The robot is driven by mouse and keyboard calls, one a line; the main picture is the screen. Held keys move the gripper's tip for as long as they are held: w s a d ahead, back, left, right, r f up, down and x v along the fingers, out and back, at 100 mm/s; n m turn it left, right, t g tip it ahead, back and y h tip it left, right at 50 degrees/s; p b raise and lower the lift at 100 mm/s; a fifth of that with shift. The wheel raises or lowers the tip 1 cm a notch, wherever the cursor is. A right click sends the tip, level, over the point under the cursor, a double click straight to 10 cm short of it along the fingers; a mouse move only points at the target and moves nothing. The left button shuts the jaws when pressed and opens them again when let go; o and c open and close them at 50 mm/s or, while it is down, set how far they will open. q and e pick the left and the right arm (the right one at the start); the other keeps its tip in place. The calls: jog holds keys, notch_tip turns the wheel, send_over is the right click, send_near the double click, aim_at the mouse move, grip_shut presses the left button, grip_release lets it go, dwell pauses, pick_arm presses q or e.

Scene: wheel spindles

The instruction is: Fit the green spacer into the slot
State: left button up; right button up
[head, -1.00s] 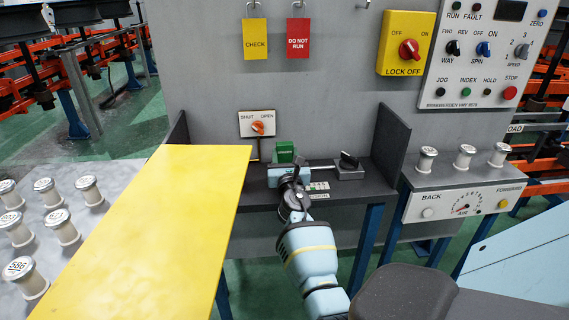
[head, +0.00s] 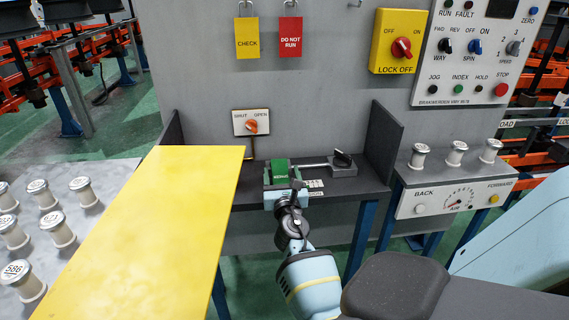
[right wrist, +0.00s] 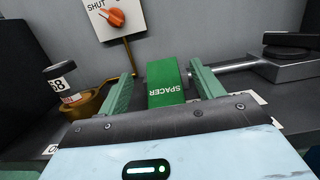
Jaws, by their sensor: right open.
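The green spacer (head: 281,168) is at the bench behind my right gripper in the head view. In the right wrist view the spacer (right wrist: 166,85) shows its printed label, upside down. My right gripper (head: 282,183) is open. Its two pale green fingers stand on either side of the spacer, with gaps visible on both sides in the right wrist view (right wrist: 161,88). The slot cannot be made out, so I cannot tell how the spacer sits in it. My left gripper is not in view.
A rod and grey block with a black knob (head: 343,161) lie right of the spacer. A brass-coloured cup (right wrist: 87,104) holds a numbered spindle at left. A yellow board (head: 165,220) fills the left foreground. Dark side plates (head: 384,140) bound the bench.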

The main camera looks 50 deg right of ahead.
jog(key=v, duration=0.5)
dwell(0.3)
